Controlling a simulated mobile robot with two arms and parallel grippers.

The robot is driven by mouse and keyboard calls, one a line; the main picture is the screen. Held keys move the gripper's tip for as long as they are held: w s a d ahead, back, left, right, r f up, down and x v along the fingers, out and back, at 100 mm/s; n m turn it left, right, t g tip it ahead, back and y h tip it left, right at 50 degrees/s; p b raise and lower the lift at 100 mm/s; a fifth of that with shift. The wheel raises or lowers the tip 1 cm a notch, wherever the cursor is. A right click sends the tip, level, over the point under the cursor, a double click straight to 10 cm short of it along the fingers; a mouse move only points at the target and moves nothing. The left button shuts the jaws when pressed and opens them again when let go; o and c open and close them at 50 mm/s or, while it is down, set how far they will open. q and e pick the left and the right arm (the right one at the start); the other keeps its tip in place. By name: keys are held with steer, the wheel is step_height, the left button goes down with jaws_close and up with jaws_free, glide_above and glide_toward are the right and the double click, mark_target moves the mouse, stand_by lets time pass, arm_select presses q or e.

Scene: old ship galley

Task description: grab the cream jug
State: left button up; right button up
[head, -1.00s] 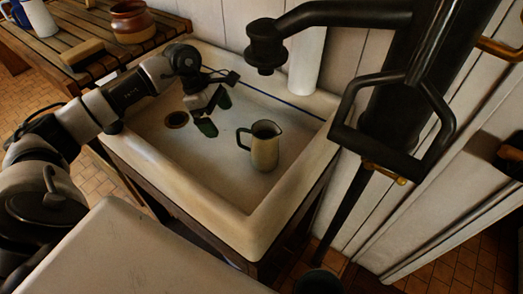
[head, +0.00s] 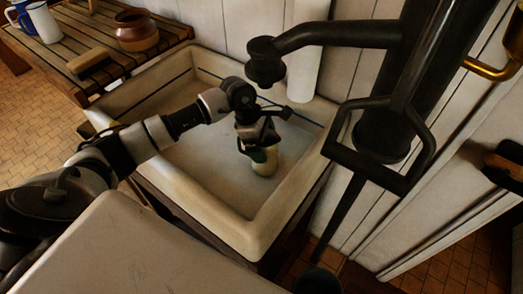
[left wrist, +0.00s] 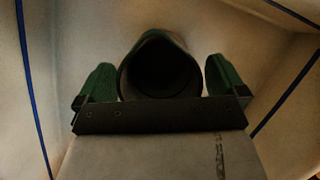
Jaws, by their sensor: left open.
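The cream jug (head: 265,167) stands upright in the stone sink, its upper part mostly hidden by my left gripper in the head view. My left gripper (head: 257,152) is over the jug from above, its jaws open. In the left wrist view the jug's dark round mouth (left wrist: 160,70) lies between the two green-padded fingers of the gripper (left wrist: 163,82), one on each side, with a small gap showing at each. The jug's handle cannot be made out now. My right gripper is not in view.
The pale sink (head: 222,222) has high walls around the jug. A black pump (head: 385,125) with its spout (head: 265,62) rises behind and to the right. A slatted table (head: 88,70) at the back left holds a brown pot (head: 136,32), a wooden block (head: 90,60) and mugs.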

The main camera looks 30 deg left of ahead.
arm_select(q)
steer(key=shift+f, duration=0.2)
steer(key=c, duration=1.6)
steer(key=shift+w+r, duration=0.1)
steer(key=shift+c, duration=0.9)
steer(key=shift+r, duration=0.2)
